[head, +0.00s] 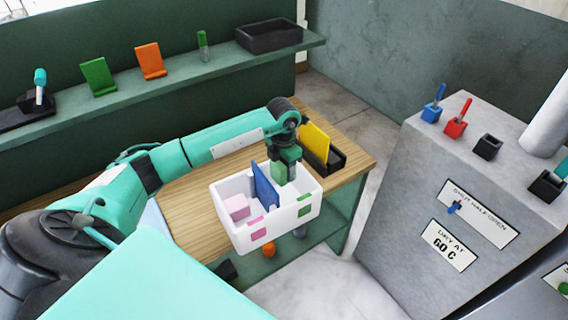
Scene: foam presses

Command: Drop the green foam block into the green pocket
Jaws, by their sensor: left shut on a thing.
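A white box (282,228) stands at the front of the wooden table, split by a blue divider (264,185). Its left pocket has a pink label and holds pink foam (238,207). Its right pocket has a green label (304,211). My left gripper (284,160) points down over the right, green-labelled pocket. It is shut on the green foam block (281,172), whose lower end is at about the height of the box rim. I cannot tell how far the block reaches into the pocket. My right gripper is not in view.
A dark holder (333,162) with a yellow panel (314,139) stands behind the box at right. A shelf (180,80) at the back holds green and orange stands and a black tray (269,36). A grey machine (400,190) stands at right, across a floor gap.

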